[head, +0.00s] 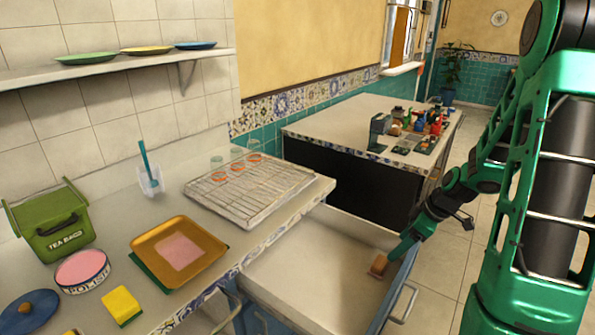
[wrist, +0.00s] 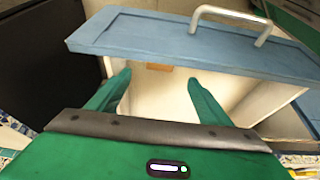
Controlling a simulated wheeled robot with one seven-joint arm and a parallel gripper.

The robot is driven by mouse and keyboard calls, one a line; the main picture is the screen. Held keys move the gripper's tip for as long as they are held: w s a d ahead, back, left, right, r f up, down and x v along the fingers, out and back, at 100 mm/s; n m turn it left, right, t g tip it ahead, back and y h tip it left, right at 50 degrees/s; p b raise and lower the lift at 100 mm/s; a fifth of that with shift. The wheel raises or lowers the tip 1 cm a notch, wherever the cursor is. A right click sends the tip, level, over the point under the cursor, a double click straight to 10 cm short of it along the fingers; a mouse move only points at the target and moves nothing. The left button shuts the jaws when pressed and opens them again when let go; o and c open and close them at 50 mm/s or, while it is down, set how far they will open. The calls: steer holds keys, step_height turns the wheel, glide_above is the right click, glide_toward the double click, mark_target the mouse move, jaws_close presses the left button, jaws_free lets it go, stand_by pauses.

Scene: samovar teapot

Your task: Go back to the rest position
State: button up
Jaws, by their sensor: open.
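My gripper (head: 397,253) is at the front right corner of the pulled-out drawer (head: 310,262), with its fingers reaching down by the drawer's inner front side. In the wrist view my gripper (wrist: 158,80) shows two green fingers spread apart with nothing held between them. A small brown block-like item (head: 378,265) is in the drawer close to the fingertips. A brown patch (wrist: 160,66) also shows past the fingers in the wrist view. I cannot tell whether the fingers touch the item.
The drawer's blue front panel (wrist: 190,45) and metal handle (wrist: 235,16) are close to my gripper. The counter holds a wire rack (head: 245,185) with glasses, an orange tray (head: 180,252), a green tea bag box (head: 50,222) and a yellow sponge (head: 121,305). Open floor lies right of the drawer.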

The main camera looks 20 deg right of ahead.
steer(key=s+a+r+m+h, duration=0.1)
steer(key=s+a+r+m, duration=0.2)
steer(key=a+r, duration=0.3)
steer(key=s+a+r+m+t+h, duration=0.1)
steer(key=s+a+r+m, duration=0.1)
steer(key=a+r, duration=0.4)
steer(key=s+a+r+m+h, duration=0.1)
steer(key=s+a+r+m, duration=0.2)
steer(key=a+r, duration=0.3)
steer(key=s+d+f+m+g, duration=0.1)
steer(key=s+d+m+g, duration=0.1)
steer(key=s+d, duration=0.3)
steer(key=s+d+f+m+g, duration=0.1)
steer(key=s+d+m, duration=0.3)
steer(key=s, duration=0.8)
steer(key=shift+d+f+g, duration=0.3)
steer(key=shift+d+g, duration=0.5)
steer(key=shift+d, duration=0.45)
steer(key=shift+w+f, duration=0.25)
steer(key=shift+w, duration=0.45)
steer(key=shift+o, duration=0.3)
